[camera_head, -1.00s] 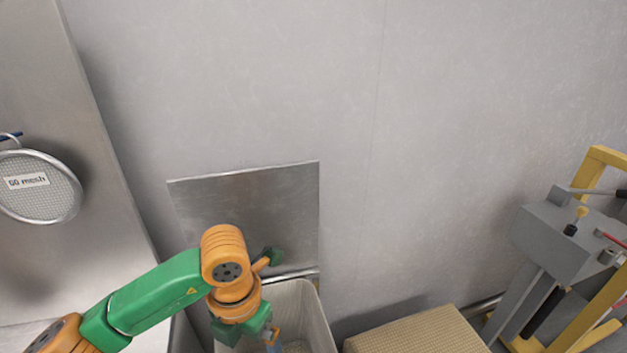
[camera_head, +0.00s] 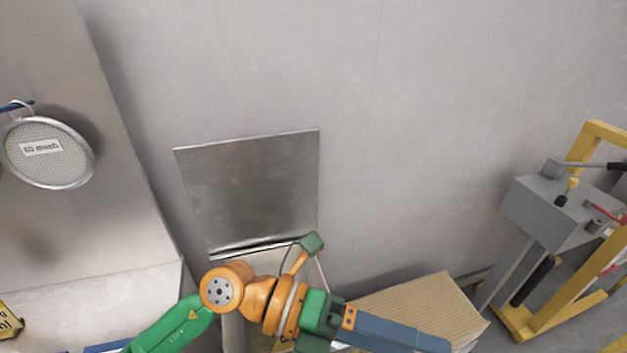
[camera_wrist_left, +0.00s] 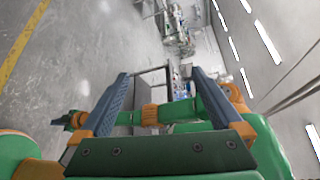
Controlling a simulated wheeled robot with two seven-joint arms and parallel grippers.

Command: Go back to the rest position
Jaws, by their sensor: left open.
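My left arm comes in from the lower left of the head view, with its wrist bent to the right. My left gripper (camera_head: 432,345) points right, over the front of a beige box, with its blue-grey fingers seen from the side. In the left wrist view the two fingers stand wide apart with nothing between them, so the gripper (camera_wrist_left: 160,74) is open and empty. Green and orange arm parts show beyond the fingers there. My right gripper cannot be made out in either view.
A pale bin (camera_head: 318,275) stands behind my left wrist, below a metal plate (camera_head: 250,190). The beige box (camera_head: 410,300) is to its right. A grey machine with a yellow frame (camera_head: 555,212) stands at the right. A round mesh sieve (camera_head: 50,172) hangs at the left.

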